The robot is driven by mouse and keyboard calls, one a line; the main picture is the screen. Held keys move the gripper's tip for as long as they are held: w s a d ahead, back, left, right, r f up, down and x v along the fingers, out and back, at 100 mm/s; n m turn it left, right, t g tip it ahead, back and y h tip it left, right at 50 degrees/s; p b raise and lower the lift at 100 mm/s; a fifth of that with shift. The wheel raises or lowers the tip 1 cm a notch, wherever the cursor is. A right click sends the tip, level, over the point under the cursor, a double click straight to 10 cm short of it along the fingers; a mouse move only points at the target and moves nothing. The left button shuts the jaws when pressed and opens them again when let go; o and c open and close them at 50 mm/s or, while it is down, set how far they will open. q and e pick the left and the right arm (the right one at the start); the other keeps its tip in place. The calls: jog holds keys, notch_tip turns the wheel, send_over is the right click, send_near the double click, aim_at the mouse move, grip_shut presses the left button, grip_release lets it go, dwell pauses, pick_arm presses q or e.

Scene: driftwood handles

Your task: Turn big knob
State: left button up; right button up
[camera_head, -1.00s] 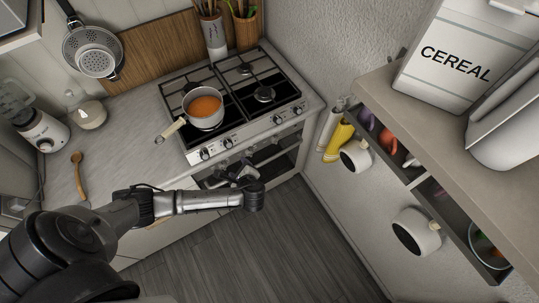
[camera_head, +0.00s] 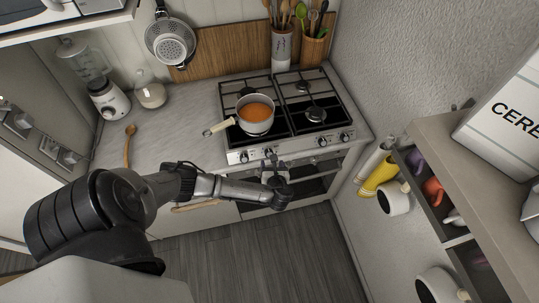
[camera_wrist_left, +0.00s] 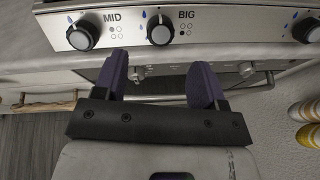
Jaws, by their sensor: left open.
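The big knob (camera_wrist_left: 160,30), black with a silver rim and marked BIG, sits on the stove's front panel in the left wrist view. In the head view it is the second knob from the left (camera_head: 268,152). My left gripper (camera_wrist_left: 158,68) has two purple fingers spread apart with nothing between them. The fingers point toward the panel, and the knob appears just beyond and between their tips, apart from them. In the head view my left gripper (camera_head: 271,166) is in front of the stove, partly hidden by its own wrist. My right gripper is not in view.
The MID knob (camera_wrist_left: 82,35) is left of the big knob; another knob (camera_wrist_left: 307,28) is further right. A pan of orange soup (camera_head: 256,113) stands on the hob. The oven handle (camera_wrist_left: 200,97) runs below the panel. Shelves with mugs (camera_head: 440,200) are at right.

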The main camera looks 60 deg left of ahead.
aim_at(269, 153)
pick_arm(q)
jog(key=x, duration=0.7)
jog(key=shift+w+a+f, duration=0.1)
jog(key=shift+a+f, duration=0.05)
jog(key=shift+c, duration=0.5)
jog(key=c, duration=0.8)
jog(key=shift+n, duration=0.3)
jog(key=n, duration=0.4)
jog(key=shift+n+g, duration=0.8)
jog(key=shift+n, duration=2.1)
jog(key=shift+y, duration=0.3)
